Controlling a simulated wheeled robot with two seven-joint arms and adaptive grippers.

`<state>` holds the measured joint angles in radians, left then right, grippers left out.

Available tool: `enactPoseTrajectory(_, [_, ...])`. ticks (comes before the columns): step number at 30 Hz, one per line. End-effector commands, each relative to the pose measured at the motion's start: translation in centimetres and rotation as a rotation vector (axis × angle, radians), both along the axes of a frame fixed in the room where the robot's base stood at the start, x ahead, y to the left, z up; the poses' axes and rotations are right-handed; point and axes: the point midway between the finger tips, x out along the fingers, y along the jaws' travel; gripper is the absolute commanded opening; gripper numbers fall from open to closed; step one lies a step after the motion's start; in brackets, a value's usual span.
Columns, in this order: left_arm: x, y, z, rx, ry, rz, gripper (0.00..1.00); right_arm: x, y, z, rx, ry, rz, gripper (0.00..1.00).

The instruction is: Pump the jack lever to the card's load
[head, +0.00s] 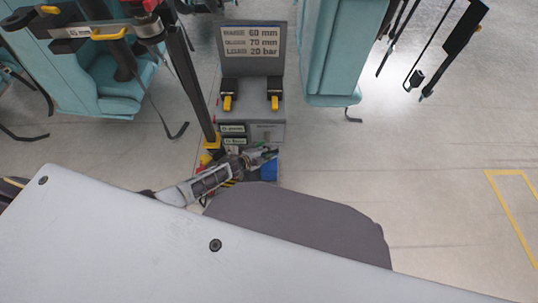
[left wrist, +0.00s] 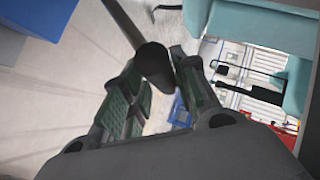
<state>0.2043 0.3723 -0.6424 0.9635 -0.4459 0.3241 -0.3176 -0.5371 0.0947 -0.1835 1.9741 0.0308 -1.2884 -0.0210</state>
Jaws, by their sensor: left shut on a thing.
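The card (head: 250,41) is a pale sign on a grey stand. Its lines end in 60 mm, 70 mm and 20 bar. My left gripper (head: 268,153) is low in front of the stand in the head view. In the left wrist view, its green-padded fingers are closed around a dark round rod, the jack lever (left wrist: 152,60), whose blunt end shows between them. In the head view the held part of the lever cannot be made out, and the jack body is largely hidden by my arm. My right gripper is not in view.
The grey stand (head: 278,130) carries two yellow-handled parts (head: 227,102). A dark pole (head: 190,85) slants down beside it at left. Teal seats (head: 335,50) flank the stand. A blue block (head: 269,170) lies just below my gripper.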

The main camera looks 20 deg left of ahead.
Motion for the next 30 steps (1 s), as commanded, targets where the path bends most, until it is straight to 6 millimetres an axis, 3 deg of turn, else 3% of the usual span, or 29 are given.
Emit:
enactPoseTrajectory(1, [0.8,0.5,0.5,0.011,-0.012,0.005,0.00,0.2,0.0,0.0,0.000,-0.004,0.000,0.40])
enactPoseTrajectory(11, [0.8,0.6,0.4,0.013,-0.011,0.006,0.00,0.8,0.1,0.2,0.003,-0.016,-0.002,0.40])
enactPoseTrajectory(12, [0.8,0.6,0.4,0.013,-0.011,0.007,0.34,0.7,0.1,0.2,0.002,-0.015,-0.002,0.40])
enactPoseTrajectory(14, [0.8,0.6,0.4,0.013,-0.010,0.007,0.42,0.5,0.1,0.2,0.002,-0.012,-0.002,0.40])
enactPoseTrajectory(30, [0.0,0.5,0.2,0.005,-0.002,0.003,0.42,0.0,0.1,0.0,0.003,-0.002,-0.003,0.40])
